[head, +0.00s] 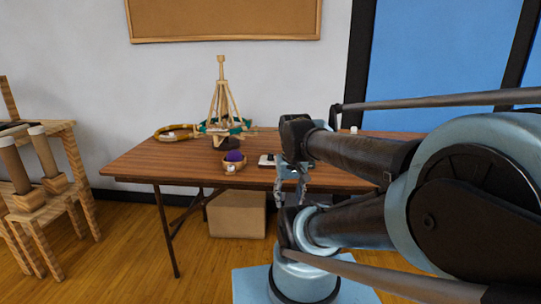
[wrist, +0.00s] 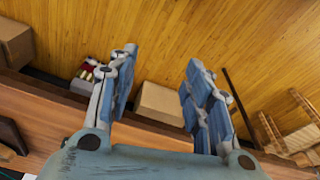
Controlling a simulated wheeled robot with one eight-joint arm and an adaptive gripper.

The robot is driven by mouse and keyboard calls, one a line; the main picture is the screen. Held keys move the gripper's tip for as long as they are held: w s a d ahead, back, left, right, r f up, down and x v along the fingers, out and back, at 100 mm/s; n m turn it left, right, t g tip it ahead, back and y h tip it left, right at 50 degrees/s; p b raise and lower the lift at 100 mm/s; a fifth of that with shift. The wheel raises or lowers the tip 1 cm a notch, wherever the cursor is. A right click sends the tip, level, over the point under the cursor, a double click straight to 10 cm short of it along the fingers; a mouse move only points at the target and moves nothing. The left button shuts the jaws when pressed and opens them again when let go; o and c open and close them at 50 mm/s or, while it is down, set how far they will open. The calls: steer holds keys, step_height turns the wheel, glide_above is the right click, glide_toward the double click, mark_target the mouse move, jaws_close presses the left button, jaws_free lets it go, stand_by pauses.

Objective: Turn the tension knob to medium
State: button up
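A wooden upright device with splayed legs (head: 222,97) stands on the brown table (head: 140,163) near its back edge. I cannot make out a tension knob or its setting in either view. A small bowl (head: 228,168) with a purple ball (head: 234,156) sits near the table's front edge. My gripper (wrist: 162,62) is open, with its two blue fingers spread and nothing between them. In the head view my gripper (head: 290,183) hangs at the table's front edge, right of the bowl. My arm hides the right part of the table.
A flat white item (head: 267,160) lies near the table's front edge. A cardboard box (head: 237,215) stands on the floor under the table; the wrist view also shows it (wrist: 160,104). A wooden rack (head: 38,185) stands at the left. Open floor (head: 120,255) lies between rack and table.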

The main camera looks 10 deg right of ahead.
steer(key=w+r+m, duration=0.2)
steer(key=w+r, duration=0.6)
step_height(320, 180, up, 9)
steer(key=m+g, duration=0.2)
steer(key=m, duration=0.2)
glide_above(271, 156)
steer(key=w, duration=0.2)
steer(key=f, duration=1.6)
steer(key=shift+s+f, duration=0.15)
steer(key=shift+s, duration=0.15)
steer(key=shift+c, duration=0.2)
steer(key=c, duration=1)
